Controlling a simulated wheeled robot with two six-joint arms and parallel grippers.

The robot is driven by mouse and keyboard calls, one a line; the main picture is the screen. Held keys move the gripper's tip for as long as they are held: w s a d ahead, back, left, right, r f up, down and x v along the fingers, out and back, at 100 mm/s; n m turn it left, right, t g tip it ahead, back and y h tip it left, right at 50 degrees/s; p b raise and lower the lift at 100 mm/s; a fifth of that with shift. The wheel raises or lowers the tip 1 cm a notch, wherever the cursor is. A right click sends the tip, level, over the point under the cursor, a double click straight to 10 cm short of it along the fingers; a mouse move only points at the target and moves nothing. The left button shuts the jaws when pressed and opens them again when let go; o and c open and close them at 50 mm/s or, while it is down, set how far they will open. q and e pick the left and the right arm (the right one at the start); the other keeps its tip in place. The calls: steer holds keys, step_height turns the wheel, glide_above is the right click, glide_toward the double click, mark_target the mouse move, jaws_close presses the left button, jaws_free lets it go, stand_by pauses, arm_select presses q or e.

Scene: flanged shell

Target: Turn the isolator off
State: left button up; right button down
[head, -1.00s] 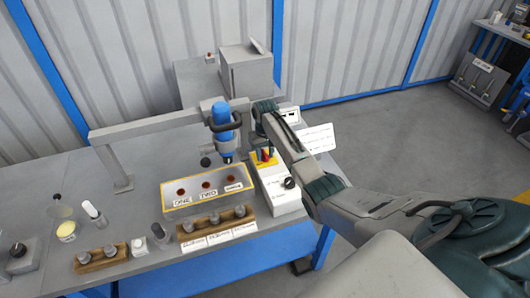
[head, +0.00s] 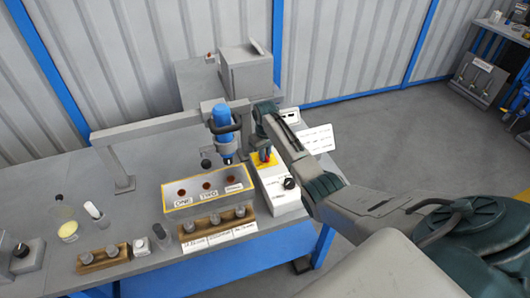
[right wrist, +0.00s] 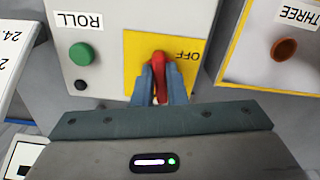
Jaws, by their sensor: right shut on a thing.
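The isolator has a red handle (right wrist: 159,70) on a yellow plate (right wrist: 133,55) set in a pale control box (right wrist: 98,22). The word OFF shows upside down on the plate, right of the handle in the right wrist view. My right gripper (right wrist: 161,88) is shut on the red handle, one finger on each side. The handle lies nearly upright in that picture. In the head view, the yellow plate (head: 256,161) shows below my right gripper (head: 265,149), which partly hides the handle. My left gripper is not in view.
The control box also has a green button (right wrist: 81,54) labelled ROLL and a black knob (head: 289,183). A box with labelled holes (head: 205,205) stands beside it. A blue tool (head: 222,118) hangs from a grey arm close left of my right gripper.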

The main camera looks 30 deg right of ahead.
steer(key=n, duration=0.1)
steer(key=n+p, duration=0.1)
steer(key=n, duration=0.1)
steer(key=shift+d+r+n, duration=0.15)
steer(key=shift+n, duration=0.15)
steer(key=n+p, duration=0.1)
steer(key=n, duration=0.2)
steer(key=shift+w+n, duration=0.1)
steer(key=shift+n, duration=0.2)
steer(key=n+p, duration=0.1)
steer(key=n, duration=0.2)
steer(key=shift+w+d+n, duration=0.1)
steer(key=shift+d+n, duration=0.05)
steer(key=shift+n, duration=0.25)
steer(key=shift+w+n, duration=0.1)
steer(key=shift+n, duration=2.1)
steer(key=c, duration=1.5)
jaws_free()
steer(key=shift+o, duration=0.2)
step_height(320, 180, up, 11)
steer(key=b, duration=0.2)
